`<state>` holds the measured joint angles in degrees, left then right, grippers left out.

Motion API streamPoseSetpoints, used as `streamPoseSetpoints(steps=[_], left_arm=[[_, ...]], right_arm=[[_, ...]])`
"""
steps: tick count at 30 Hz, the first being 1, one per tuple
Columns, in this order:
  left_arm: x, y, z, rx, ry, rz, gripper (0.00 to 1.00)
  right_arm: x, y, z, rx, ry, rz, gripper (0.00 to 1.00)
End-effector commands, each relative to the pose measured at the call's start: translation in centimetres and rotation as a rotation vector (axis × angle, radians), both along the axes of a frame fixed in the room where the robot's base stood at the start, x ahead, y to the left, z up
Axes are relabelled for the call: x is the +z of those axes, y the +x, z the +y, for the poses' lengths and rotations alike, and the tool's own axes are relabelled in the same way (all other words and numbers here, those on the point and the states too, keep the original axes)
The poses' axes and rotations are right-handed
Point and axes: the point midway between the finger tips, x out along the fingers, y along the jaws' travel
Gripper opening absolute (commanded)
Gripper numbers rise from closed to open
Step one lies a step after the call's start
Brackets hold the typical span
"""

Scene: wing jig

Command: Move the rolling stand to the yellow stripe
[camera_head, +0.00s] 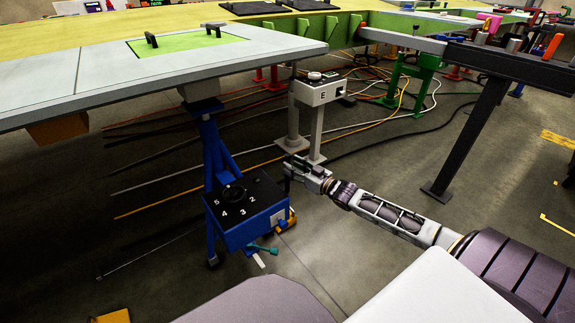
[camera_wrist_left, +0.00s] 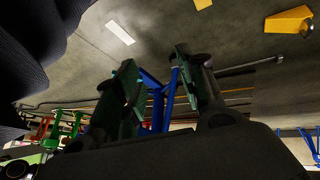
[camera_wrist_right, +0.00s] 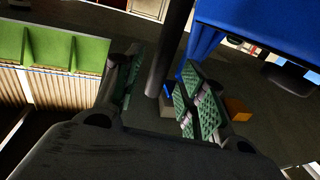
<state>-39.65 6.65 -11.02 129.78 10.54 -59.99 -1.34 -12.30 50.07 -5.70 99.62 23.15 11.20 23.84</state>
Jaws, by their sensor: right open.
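The rolling stand appears to be the blue stand with a numbered dark top (camera_head: 232,232); a blue leg column rises behind it and a caster shows below. A dark upright bar (camera_wrist_right: 172,45) stands at its edge. My right gripper (camera_head: 291,170) is at the stand's right edge, by this bar. In the right wrist view its jaws are open, with the bar between or just beyond them; contact cannot be told. My left gripper (camera_wrist_left: 158,68) is open and empty, with blue legs farther off beyond its fingers. Yellow floor markings (camera_head: 557,139) lie at the far right.
A large grey and green wing panel (camera_head: 100,70) overhangs the stand at left. A grey post with a box marked E (camera_head: 318,92) stands behind. A dark beam leg (camera_head: 466,140) stands at right. Cables (camera_head: 165,203) cross the floor. A yellow patch (camera_head: 112,316) is at bottom left.

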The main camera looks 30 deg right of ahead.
Motion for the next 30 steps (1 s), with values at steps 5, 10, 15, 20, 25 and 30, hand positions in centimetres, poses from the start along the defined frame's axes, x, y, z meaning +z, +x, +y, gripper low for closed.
streamPoseSetpoints(steps=[5,10,15,20,25,30], left_arm=[[-1.2,-0.4,-0.1,0.006,-0.011,-0.006,0.4],[-1.9,-0.2,-0.3,0.012,-0.025,-0.021,0.4],[-2.6,0.0,-0.4,0.019,-0.036,-0.033,0.4],[-2.7,0.2,-0.5,0.023,-0.043,-0.046,0.4],[-2.9,0.2,-0.5,0.025,-0.044,-0.048,0.4],[-3.0,0.0,-0.5,0.025,-0.044,-0.044,0.4]], right_arm=[[0.0,1.1,0.3,0.0,-0.001,0.0,0.41],[0.0,2.0,0.6,0.001,0.0,-0.001,0.41],[-0.1,2.8,0.7,0.0,-0.001,0.0,0.41],[0.0,3.2,0.9,0.0,-0.001,0.0,0.41],[0.0,3.4,1.0,0.0,0.0,0.001,0.41],[0.0,3.4,1.0,0.0,0.0,0.001,0.41]])
